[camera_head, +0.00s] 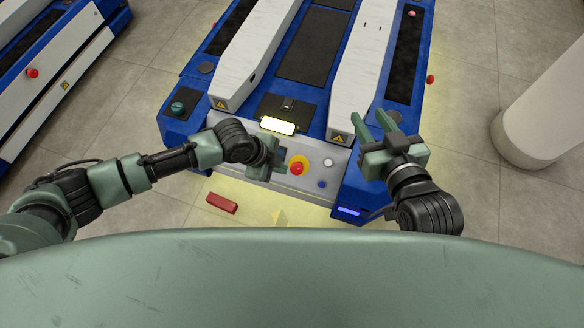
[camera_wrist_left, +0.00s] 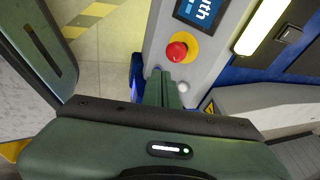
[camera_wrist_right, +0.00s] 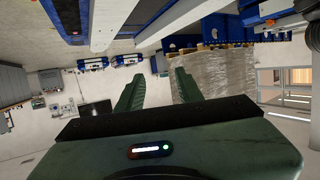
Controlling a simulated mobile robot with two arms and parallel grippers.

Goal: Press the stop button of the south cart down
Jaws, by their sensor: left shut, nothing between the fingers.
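The blue and white lift cart (camera_head: 345,160) stands in front of me. Its screen in the left wrist view (camera_wrist_left: 200,10) shows the letters "uth". The red mushroom stop button (camera_head: 296,168) sits on a yellow ring on the grey end panel. It also shows in the left wrist view (camera_wrist_left: 177,51), just beyond the fingertips. My left gripper (camera_head: 278,166) is shut and empty, close beside the button on its left in the head view. Its fingers (camera_wrist_left: 161,76) look apart from the button. My right gripper (camera_head: 369,118) is open and empty above the cart's right front corner.
A white button (camera_head: 328,162) and a blue button (camera_head: 322,184) are right of the stop button. A lit lamp (camera_head: 278,125) is above the panel. A red block (camera_head: 222,203) lies on the floor. Another cart (camera_head: 50,75) stands left, a white pillar (camera_head: 545,105) right.

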